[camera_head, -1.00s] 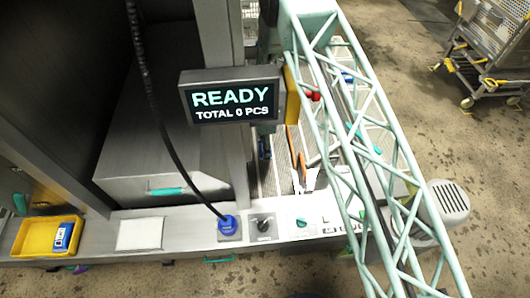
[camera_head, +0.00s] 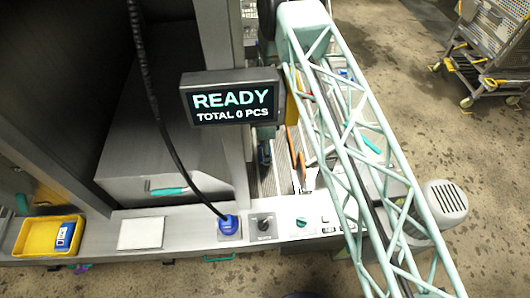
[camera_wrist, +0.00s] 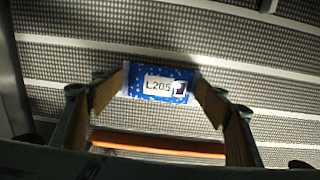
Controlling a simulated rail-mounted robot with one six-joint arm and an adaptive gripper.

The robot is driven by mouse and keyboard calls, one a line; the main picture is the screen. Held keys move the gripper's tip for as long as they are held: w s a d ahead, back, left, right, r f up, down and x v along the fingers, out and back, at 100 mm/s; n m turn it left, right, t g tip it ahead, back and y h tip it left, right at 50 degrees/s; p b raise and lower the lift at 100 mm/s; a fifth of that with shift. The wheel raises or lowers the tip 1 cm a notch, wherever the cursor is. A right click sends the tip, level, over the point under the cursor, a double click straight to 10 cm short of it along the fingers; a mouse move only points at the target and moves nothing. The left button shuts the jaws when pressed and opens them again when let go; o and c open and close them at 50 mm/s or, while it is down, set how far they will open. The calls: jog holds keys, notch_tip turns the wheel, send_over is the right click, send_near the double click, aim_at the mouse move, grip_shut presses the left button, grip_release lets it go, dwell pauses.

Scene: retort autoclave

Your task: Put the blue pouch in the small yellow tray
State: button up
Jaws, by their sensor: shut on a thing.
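A blue pouch (camera_wrist: 160,84) with a white label reading "L205" shows in the wrist view. The wooden-looking fingers of my gripper (camera_wrist: 161,86) are at its two short ends and shut on it. A slatted, perforated metal surface lies behind the pouch; I cannot tell how far it is from it. In the head view, a small yellow tray (camera_head: 35,238) sits at the far left end of the grey ledge. Another blue item (camera_head: 65,235) with a white label lies in it, at its right side. My gripper cannot be made out in the head view.
A screen (camera_head: 232,97) reads "READY TOTAL 0 PCS". A white pad (camera_head: 141,233), a blue plug (camera_head: 228,225) with a black cable and a knob (camera_head: 262,225) are on the ledge. An orange bar (camera_wrist: 160,145) crosses below the pouch. A cart (camera_head: 492,55) stands far right.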

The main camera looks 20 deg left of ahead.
jog(key=shift+f, duration=0.7)
jog(key=shift+f, duration=0.15)
jog(key=o, duration=0.9)
jog(key=shift+r, duration=0.2)
jog(key=shift+r+b, duration=1.2)
jog(key=shift+r, duration=4.75)
